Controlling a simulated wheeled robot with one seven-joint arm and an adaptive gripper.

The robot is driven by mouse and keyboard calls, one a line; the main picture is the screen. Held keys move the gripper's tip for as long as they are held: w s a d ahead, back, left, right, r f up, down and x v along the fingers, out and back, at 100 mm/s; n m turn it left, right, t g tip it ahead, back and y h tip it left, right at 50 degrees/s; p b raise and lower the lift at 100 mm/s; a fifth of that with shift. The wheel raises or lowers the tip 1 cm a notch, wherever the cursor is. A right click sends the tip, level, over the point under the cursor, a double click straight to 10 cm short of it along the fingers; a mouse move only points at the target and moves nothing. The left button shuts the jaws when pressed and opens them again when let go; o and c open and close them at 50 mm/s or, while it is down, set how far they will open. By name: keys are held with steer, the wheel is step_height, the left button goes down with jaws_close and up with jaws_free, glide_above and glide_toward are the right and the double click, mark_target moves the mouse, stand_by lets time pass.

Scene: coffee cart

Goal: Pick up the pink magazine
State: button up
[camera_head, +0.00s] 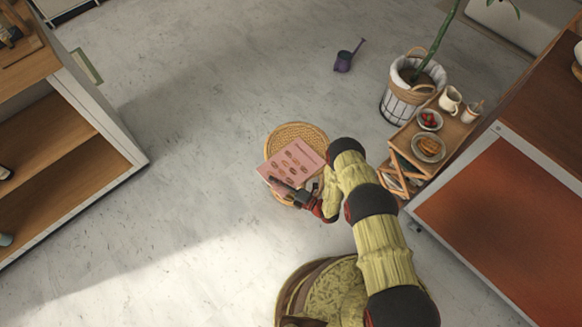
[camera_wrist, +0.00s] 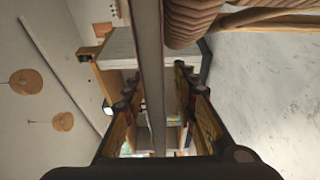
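The pink magazine (camera_head: 292,162) lies on the round wicker stool (camera_head: 298,127), with its left corner reaching past the stool's rim. My gripper (camera_head: 279,187) is at the magazine's lower front edge, beside the stool. In the wrist view, a thin strip, which looks like the magazine edge-on (camera_wrist: 150,60), runs between the two fingers of my gripper (camera_wrist: 156,88). The fingers are apart, with a visible gap on each side of the strip. The stool's woven side (camera_wrist: 196,22) shows close to the right finger.
A wooden side table (camera_head: 404,150) with dishes and a basketed plant (camera_head: 405,98) stand to the right, near an orange-fronted cabinet (camera_head: 505,225). An open shelf unit (camera_head: 60,165) is at left. A purple watering can (camera_head: 345,58) lies on otherwise clear floor.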

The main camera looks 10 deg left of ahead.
steer(key=shift+c, duration=0.5)
jaws_close()
